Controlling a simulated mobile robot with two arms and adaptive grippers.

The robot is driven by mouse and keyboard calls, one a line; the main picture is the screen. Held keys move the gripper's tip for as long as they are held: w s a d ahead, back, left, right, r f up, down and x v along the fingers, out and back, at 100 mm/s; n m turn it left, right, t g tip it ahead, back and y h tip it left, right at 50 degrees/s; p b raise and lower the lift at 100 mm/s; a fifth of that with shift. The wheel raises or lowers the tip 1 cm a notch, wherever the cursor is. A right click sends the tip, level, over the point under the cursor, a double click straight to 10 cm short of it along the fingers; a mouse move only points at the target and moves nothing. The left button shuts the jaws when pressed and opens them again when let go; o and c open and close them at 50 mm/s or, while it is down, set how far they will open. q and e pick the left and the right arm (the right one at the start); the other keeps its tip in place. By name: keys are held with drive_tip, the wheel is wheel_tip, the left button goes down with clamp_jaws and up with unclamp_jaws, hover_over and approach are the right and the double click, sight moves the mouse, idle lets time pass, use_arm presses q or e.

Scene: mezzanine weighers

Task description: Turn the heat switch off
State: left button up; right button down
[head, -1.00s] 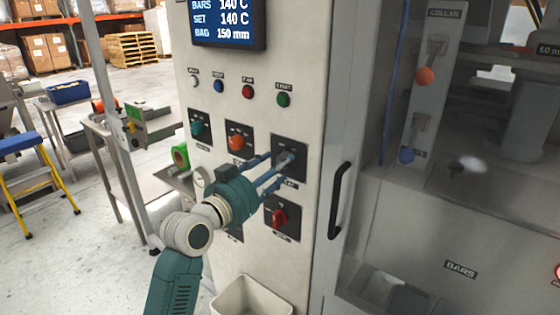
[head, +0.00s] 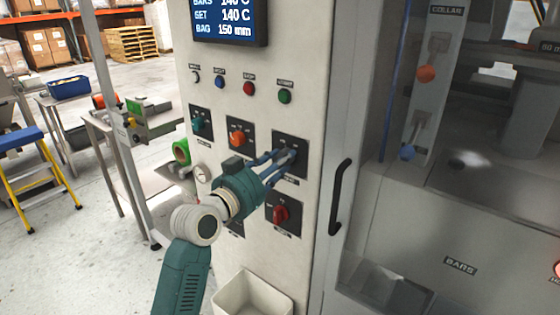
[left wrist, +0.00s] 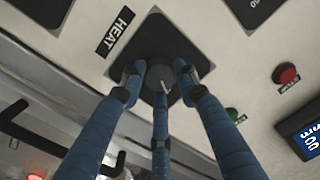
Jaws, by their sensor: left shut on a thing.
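The heat switch shows in the left wrist view as a grey knob (left wrist: 159,78) on a black square plate (left wrist: 150,35), beside a HEAT label (left wrist: 115,32). In the head view its plate (head: 303,142) is on the white cabinet front, and the fingers hide most of the knob. My left gripper (head: 285,157) reaches it from the left. Its blue fingers are shut around the knob, also in the left wrist view (left wrist: 160,88). The knob's exact setting is hard to read. My right gripper is not in view.
A red switch (head: 280,214) sits just below, and an orange knob (head: 238,136) and a teal knob (head: 199,124) to the left. Small coloured buttons (head: 248,88) and a display (head: 230,20) are above. A black door handle (head: 341,197) is to the right.

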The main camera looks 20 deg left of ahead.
use_arm(q)
drive_tip(key=shift+a+r+n+p, duration=0.1)
drive_tip(key=shift+r+n+p, duration=0.1)
drive_tip(key=shift+n+p, duration=2.4)
drive_tip(key=shift+a+r+n+p, duration=0.1)
drive_tip(key=shift+r+n+p, duration=0.05)
drive_tip(key=shift+n+p, duration=2.45)
drive_tip(key=shift+n+b, duration=0.4)
drive_tip(key=shift+n, duration=0.2)
drive_tip(key=o, duration=1.2)
drive_tip(key=shift+c, duration=0.2)
drive_tip(key=v, duration=1.2)
drive_tip(key=shift+a, duration=0.15)
